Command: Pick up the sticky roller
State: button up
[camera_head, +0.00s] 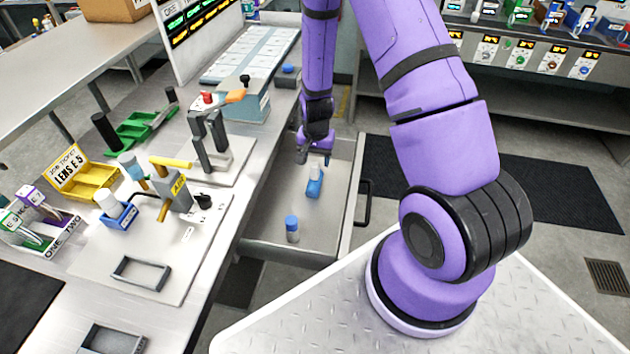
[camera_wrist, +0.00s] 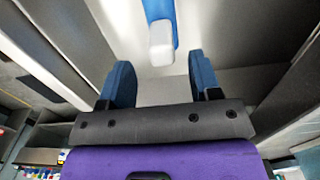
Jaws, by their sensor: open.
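A blue-and-white piece (camera_head: 314,184), which looks like the sticky roller, lies in the open drawer. It has a white end and a blue part. My gripper (camera_head: 313,158) is over the drawer, just beyond this piece in the head view. In the wrist view, my gripper's two blue fingers (camera_wrist: 162,78) are spread, with nothing between them. The white end of the piece (camera_wrist: 161,45) shows ahead of the gap, roughly centred, with the blue part behind it cut off by the top edge. I cannot tell how far it is from the fingertips.
A blue-capped bottle (camera_head: 292,230) stands in the drawer (camera_head: 262,215) nearer the front. The drawer walls enclose the gripper's area. The bench to the left holds a yellow bin (camera_head: 92,182), a blue holder with a white cylinder (camera_head: 118,212) and a grey stand (camera_head: 208,145).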

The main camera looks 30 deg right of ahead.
aim_at(315, 172)
jog(key=shift+a+f, duration=0.15)
jog(key=shift+f, duration=1.3)
jog(key=shift+a+f, duration=0.1)
jog(key=shift+f, duration=1.3)
jog(key=shift+c, duration=0.4)
grip_shut()
jog(key=shift+r, duration=0.2)
jog(key=shift+r, duration=4.85)
